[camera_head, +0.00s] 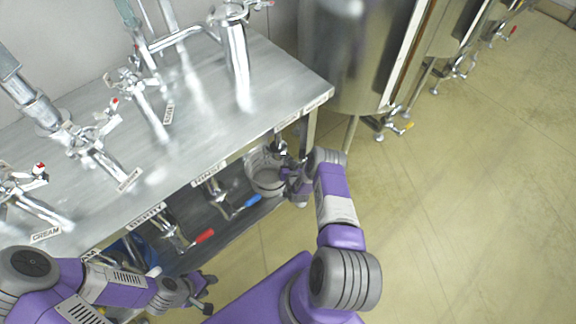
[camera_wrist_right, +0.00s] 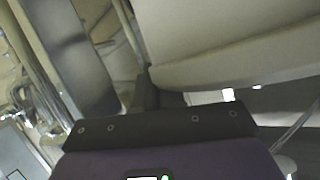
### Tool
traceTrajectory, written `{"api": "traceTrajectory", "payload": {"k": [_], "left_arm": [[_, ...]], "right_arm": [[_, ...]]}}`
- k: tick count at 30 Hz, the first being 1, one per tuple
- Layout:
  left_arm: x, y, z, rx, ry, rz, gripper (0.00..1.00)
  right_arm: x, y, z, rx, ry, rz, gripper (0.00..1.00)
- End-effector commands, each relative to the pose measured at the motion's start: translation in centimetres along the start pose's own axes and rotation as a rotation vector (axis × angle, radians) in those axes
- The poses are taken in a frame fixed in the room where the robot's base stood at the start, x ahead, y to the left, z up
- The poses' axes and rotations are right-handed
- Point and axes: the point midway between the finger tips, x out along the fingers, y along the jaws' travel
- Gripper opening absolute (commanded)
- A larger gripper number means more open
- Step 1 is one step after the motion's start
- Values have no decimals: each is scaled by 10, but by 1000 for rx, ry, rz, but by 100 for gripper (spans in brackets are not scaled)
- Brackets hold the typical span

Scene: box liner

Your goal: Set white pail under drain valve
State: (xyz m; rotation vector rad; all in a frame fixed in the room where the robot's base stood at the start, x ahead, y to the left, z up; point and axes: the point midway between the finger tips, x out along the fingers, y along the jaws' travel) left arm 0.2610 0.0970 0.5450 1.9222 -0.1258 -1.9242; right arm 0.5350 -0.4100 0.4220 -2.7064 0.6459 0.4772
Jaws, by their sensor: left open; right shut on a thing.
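The white pail (camera_head: 264,181) is at the right end of the steel bench, beneath its edge and partly hidden by my right arm. My right gripper (camera_head: 291,176) is shut on the pail at its right side. In the right wrist view the pail's pale wall (camera_wrist_right: 230,55) fills the upper right, and the dark fingers (camera_wrist_right: 150,92) touch it. Valves hang under labelled plates below the bench edge: one with a blue handle (camera_head: 246,206) left of the pail, one with a red handle (camera_head: 203,237) further left. My left gripper (camera_head: 204,293) is open and empty at the lower left.
The steel bench (camera_head: 290,75) carries several upright pipes and valves, with labels such as CREAM. A large steel tank (camera_head: 350,60) stands on legs right of the bench, with more tanks beyond. A lower shelf (camera_head: 222,232) runs under the bench. The floor (camera_head: 470,190) at right is clear.

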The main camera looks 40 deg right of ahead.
Motion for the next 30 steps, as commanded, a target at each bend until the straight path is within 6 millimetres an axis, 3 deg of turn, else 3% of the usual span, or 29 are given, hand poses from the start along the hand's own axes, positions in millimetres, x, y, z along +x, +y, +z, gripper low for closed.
{"api": "traceTrajectory", "payload": {"k": [12,13,17,28,30], "left_arm": [[0,0,0,0,1,0,43],[0,0,0,0,1,0,43],[0,0,0,0,1,0,43],[0,0,0,0,0,0,43],[-6,2,0,0,0,0,43]], "right_arm": [[2,1,3,1,3,0,0],[2,1,3,0,1,0,14],[2,1,4,0,1,0,34],[0,0,0,0,2,0,35],[-9,0,0,0,-3,1,35]]}}
